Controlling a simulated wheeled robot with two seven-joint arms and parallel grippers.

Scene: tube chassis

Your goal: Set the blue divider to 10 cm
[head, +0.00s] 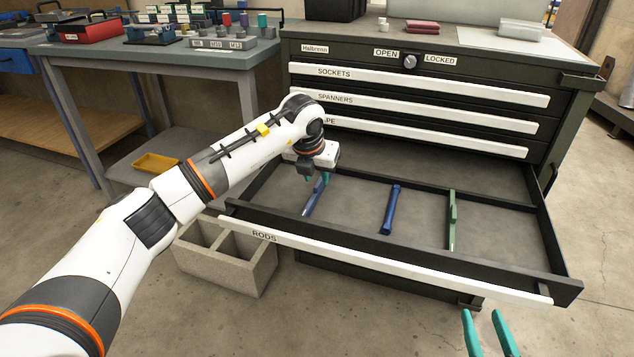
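My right gripper (490,335) is open and empty, in front of the drawer at the bottom right. No scale markings are readable.
Closed drawers labelled SOCKETS (400,80) and SPANNERS (400,102) sit above the open one. A workbench (180,57) stands at the left. A hollow concrete block (225,262) is on the floor beside the drawer's left front corner.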

